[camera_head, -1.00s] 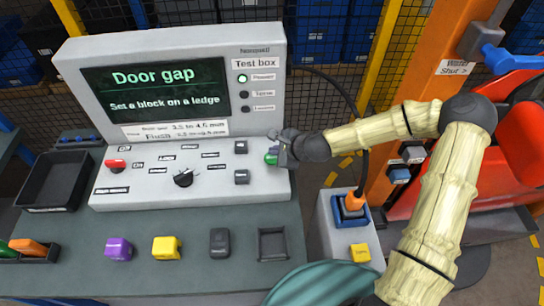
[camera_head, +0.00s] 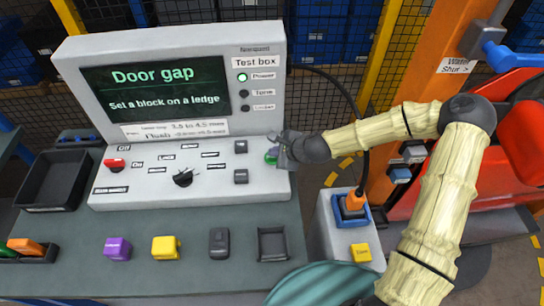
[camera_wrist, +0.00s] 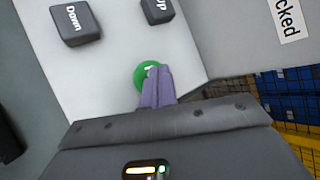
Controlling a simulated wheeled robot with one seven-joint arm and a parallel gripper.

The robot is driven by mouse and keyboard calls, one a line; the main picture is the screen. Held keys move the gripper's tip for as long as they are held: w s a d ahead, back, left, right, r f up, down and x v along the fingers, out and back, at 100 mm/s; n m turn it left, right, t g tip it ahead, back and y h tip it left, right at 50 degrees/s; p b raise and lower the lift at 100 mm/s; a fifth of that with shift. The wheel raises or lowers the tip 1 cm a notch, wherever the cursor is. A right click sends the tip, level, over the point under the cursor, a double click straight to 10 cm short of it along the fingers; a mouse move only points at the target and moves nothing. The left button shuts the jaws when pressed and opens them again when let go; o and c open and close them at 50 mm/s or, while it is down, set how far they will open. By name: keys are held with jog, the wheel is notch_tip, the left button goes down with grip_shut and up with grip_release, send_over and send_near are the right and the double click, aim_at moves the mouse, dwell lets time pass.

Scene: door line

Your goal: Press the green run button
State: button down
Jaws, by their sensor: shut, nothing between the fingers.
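The green run button (camera_head: 271,156) is at the right end of the test box's sloping panel (camera_head: 215,185), partly hidden by my gripper. In the wrist view the green button (camera_wrist: 143,72) shows as a round cap just beyond my fingertips. My gripper (camera_head: 277,153) is shut and empty, with its purple-grey fingers (camera_wrist: 156,86) together over the button's lower right part. The fingertips overlap the button in the picture; I cannot tell whether they touch it. The screen (camera_head: 155,90) reads "Door gap" and "Set a block on a ledge". The Power lamp (camera_head: 242,77) is lit green.
Two dark keys, Down (camera_wrist: 75,23) and Up (camera_wrist: 157,10), lie near the button. A red switch (camera_head: 114,164) and black knob (camera_head: 183,177) are further left. Purple (camera_head: 118,248) and yellow (camera_head: 166,247) blocks stand on the bench. An orange plug (camera_head: 354,200) stands at right.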

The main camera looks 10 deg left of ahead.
jog(key=shift+f+b, duration=0.4)
jog(key=shift+f, duration=0.1)
dwell(0.7)
jog(key=shift+r, duration=0.1)
jog(key=shift+r+p, duration=0.8)
jog(key=shift+r, duration=0.05)
jog(key=shift+r+p, duration=2)
jog(key=shift+r, duration=0.5)
notch_tip(320, 180, up, 9)
jog(key=p, duration=0.7)
send_over(275, 158)
jog(key=shift+s+f, duration=0.1)
jog(key=shift+f, duration=0.15)
